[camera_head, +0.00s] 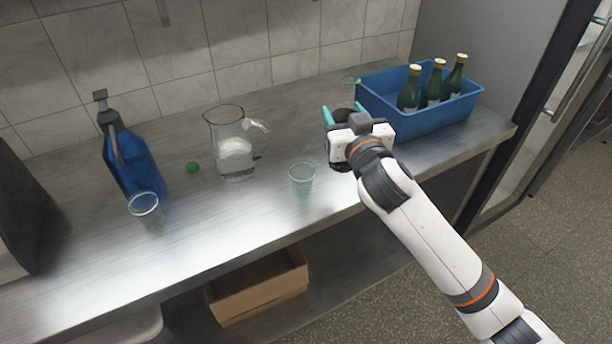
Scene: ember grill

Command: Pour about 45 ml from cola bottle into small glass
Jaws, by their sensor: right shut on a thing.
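My right gripper (343,110) reaches over the counter from the right, its teal fingertips pointing away from the camera. It is shut on a dark thing (343,115), probably the cola bottle; my wrist hides most of it, so its tilt cannot be told. A small clear glass (302,177) stands upright near the counter's front edge, left of and nearer than the gripper, apart from it. Another clear glass (144,208) stands at the left front. Which one is the small glass is unclear. My left gripper is not in view.
A glass pitcher (232,145) and a blue jug (130,157) stand on the counter (215,250). A blue crate (425,118) with three green bottles (432,88) is at the right. A cardboard box (258,290) sits below.

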